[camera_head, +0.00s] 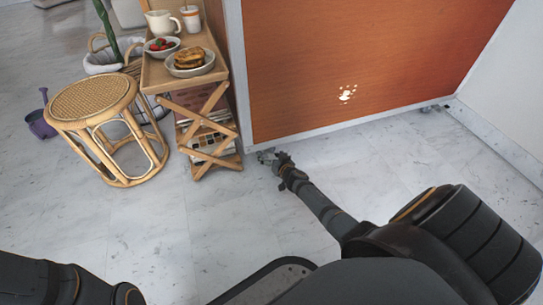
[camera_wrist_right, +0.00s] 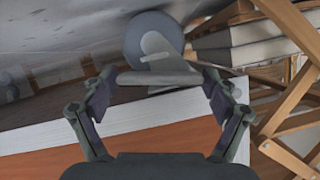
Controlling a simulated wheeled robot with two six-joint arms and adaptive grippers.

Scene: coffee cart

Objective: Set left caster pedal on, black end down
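The left caster sits under the left corner of the orange cart (camera_head: 350,60). In the right wrist view its round grey wheel (camera_wrist_right: 153,36) shows at the top middle, with a light grey pedal (camera_wrist_right: 160,77) in front of it. My right gripper (camera_head: 268,157) is low at that corner and largely covers the caster in the head view. In the right wrist view the right gripper (camera_wrist_right: 158,88) is open, its fingers on either side of the pedal. I cannot tell whether they touch it, or which pedal end is black. My left gripper is not in view.
A wooden side rack (camera_head: 222,85) with food and books stands close left of the cart corner. A rattan stool (camera_head: 92,100) is farther left. Another caster (camera_head: 437,107) shows at the cart's right end. The floor before the cart is clear.

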